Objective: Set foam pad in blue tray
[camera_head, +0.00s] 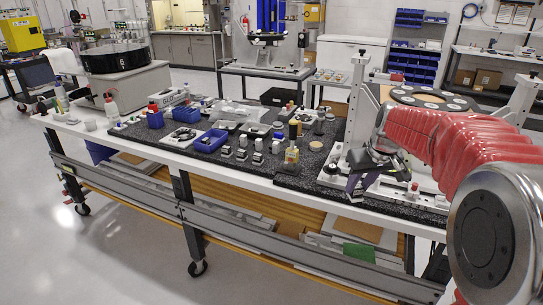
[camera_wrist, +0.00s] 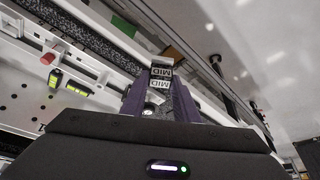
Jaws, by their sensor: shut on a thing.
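My gripper (camera_wrist: 160,92) has dark purple fingers closed around a small black and white block (camera_wrist: 161,73) marked with "MID" labels. I cannot tell whether this block is the foam pad. In the head view my gripper (camera_head: 362,184) is over the front right part of the bench, beside the white fixture, and its load is too small to make out. A blue tray (camera_head: 210,142) lies on the dark bench top, well to the left of my gripper. No separate foam pad can be made out.
Two more blue containers, one (camera_head: 155,119) and another (camera_head: 186,115), stand further left. Small blocks and bottles (camera_head: 292,148) crowd the bench between my gripper and the blue tray. A white upright (camera_head: 357,100) rises close to my gripper. The floor before the bench is clear.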

